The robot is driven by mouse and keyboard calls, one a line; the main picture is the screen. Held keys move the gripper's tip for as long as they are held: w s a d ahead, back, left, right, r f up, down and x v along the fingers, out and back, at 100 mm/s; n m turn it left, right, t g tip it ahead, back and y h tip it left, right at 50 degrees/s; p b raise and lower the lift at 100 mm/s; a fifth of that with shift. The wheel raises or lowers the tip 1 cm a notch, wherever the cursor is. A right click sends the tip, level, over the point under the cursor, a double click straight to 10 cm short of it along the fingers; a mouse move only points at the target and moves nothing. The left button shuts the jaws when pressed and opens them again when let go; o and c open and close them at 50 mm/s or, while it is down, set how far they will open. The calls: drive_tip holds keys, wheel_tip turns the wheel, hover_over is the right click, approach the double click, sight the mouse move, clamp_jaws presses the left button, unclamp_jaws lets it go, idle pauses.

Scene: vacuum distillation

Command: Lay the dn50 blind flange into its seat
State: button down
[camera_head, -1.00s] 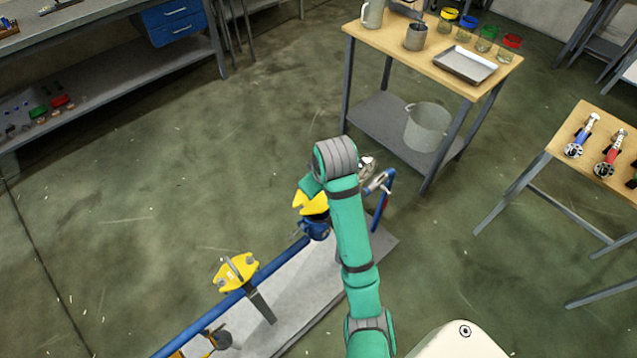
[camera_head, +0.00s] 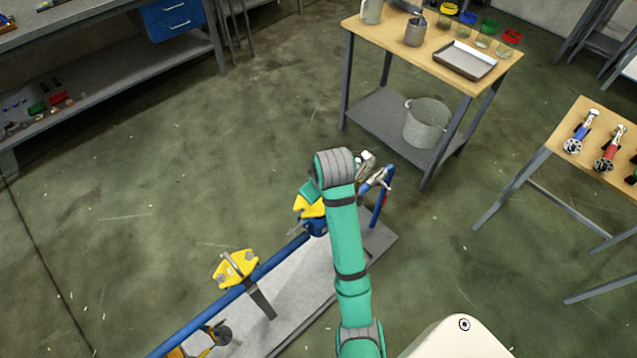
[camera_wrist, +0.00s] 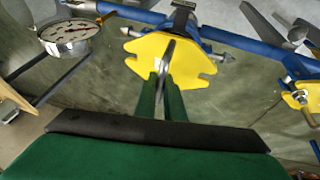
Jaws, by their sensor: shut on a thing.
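I cannot make out the seat clearly.
A second yellow plate (camera_head: 236,268) stands along the blue pipe (camera_head: 205,323). A round gauge (camera_wrist: 69,33) is at the wrist view's upper left. A wooden-topped table (camera_head: 408,65) with a tray (camera_head: 464,61) stands beyond. Open floor lies left.

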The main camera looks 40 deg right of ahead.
drive_tip(key=shift+f, duration=0.8)
drive_tip(key=shift+f, duration=0.85)
idle(1.9)
drive_tip(key=c, duration=1.9)
unclamp_jaws()
drive_tip(key=shift+o, duration=0.7)
drive_tip(key=shift+f, duration=0.1)
